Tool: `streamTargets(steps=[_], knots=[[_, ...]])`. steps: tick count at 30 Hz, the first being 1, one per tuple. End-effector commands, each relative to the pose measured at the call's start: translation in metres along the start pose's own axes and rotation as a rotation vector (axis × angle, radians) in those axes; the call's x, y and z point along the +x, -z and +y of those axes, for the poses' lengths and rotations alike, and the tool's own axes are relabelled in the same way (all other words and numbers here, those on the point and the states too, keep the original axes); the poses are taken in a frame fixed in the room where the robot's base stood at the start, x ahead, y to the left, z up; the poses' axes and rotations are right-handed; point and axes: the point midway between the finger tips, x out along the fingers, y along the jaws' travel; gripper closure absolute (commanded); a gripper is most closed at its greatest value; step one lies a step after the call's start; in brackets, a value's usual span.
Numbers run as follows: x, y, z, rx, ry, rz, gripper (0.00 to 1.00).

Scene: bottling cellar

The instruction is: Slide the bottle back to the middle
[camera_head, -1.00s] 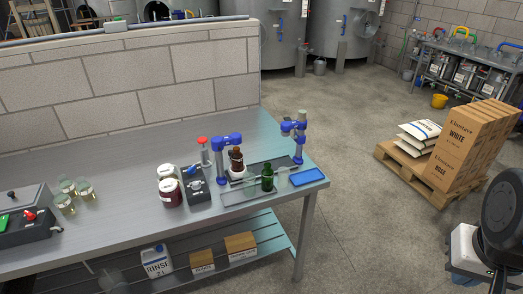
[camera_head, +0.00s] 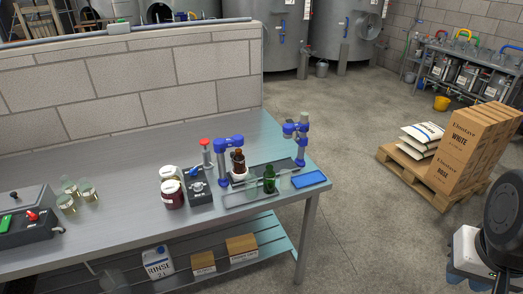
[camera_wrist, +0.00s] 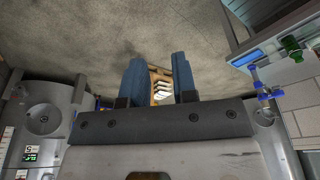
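A green bottle (camera_head: 269,182) stands upright toward the front of a grey tray (camera_head: 243,200) at the bench's right end. A brown bottle (camera_head: 238,168) stands behind it to the left, beside a blue clamp stand (camera_head: 223,165). The frames do not show which bottle is meant. In the wrist view the green bottle (camera_wrist: 291,46) is at the upper right. My gripper (camera_wrist: 157,62) is open, with two blue fingers apart and only distant floor and a pallet behind the gap. It is well away from the bottles. The fingers cannot be made out in the head view.
A second blue stand (camera_head: 300,145) rises behind the tray. A blue pad (camera_head: 309,180) lies right of it. A dark box (camera_head: 198,188) and jars (camera_head: 172,196) stand left of it. A pallet with cartons (camera_head: 468,150) is on the floor. The bench's middle is clear.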

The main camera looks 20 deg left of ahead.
Motion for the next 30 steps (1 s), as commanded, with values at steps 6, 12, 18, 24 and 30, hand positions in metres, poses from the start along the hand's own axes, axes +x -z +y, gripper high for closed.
streamTargets(steps=[6, 12, 18, 24, 30], knots=[[-0.004, 0.02, -0.007, -0.002, 0.005, -0.008, 0.49], [-0.009, 0.057, -0.022, -0.003, 0.013, -0.02, 0.49], [-0.012, 0.101, -0.043, -0.004, 0.021, -0.035, 0.49], [-0.012, 0.145, -0.068, -0.004, 0.028, -0.05, 0.49], [-0.008, 0.187, -0.098, -0.004, 0.034, -0.065, 0.49]])
